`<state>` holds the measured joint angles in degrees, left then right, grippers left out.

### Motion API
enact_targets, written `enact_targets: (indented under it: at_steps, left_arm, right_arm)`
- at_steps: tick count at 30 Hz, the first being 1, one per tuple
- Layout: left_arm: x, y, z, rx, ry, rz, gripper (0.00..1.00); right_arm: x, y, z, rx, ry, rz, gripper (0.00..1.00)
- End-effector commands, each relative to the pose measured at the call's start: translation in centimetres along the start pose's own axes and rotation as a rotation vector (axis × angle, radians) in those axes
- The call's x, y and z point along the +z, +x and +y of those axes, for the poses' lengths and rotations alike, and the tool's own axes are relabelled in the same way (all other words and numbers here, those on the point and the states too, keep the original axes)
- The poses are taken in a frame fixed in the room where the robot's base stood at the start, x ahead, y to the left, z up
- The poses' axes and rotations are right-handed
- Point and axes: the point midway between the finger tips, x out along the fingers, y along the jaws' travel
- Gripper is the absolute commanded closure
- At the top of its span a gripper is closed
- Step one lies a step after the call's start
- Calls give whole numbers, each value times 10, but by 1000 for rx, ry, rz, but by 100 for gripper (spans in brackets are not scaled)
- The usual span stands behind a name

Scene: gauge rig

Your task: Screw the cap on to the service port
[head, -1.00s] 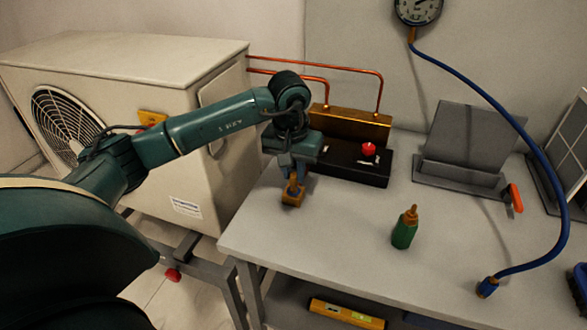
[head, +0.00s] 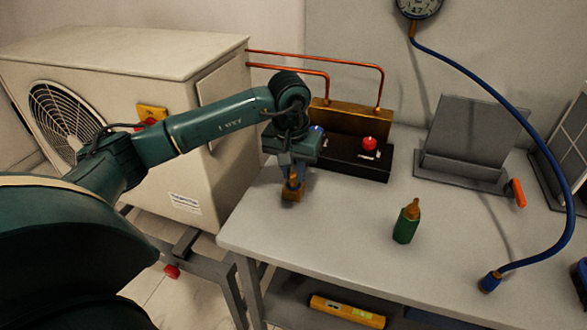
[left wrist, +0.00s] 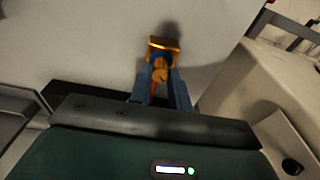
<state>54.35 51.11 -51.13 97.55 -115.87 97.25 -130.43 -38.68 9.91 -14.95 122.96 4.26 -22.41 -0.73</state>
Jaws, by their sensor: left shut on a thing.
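My left gripper (head: 291,184) points down over the left part of the workbench, in front of the black block. It is shut on a small brass-coloured piece (head: 292,196), which I take for the cap. In the left wrist view the brass piece (left wrist: 161,72) shows between and beyond the fingertips, with a wider flat orange end. I cannot tell whether it touches the bench. The black block (head: 345,163) stands at the back with a red knob (head: 369,144) on top; the arm hides its left end. I cannot make out the service port for certain. My right gripper is out of view.
A brass bar (head: 350,121) with copper pipes rises behind the block. A green bottle (head: 404,230) stands mid-bench. A blue hose (head: 540,160) runs from the gauge (head: 418,6) to the bench's right side. A grey stand (head: 465,140) is at the back. The front-left bench top is clear.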

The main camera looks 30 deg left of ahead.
Motion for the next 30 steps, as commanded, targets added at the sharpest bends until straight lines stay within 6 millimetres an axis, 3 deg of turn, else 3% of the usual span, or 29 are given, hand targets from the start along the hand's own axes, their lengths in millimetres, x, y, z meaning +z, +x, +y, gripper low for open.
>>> enact_targets:
  at_steps: [25,30]
  left_arm:
    - [0,2,0,0,3,0,100]
    - [0,4,-1,13,114,2,100]
  right_arm:
    - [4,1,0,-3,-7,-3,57]
    - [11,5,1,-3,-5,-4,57]
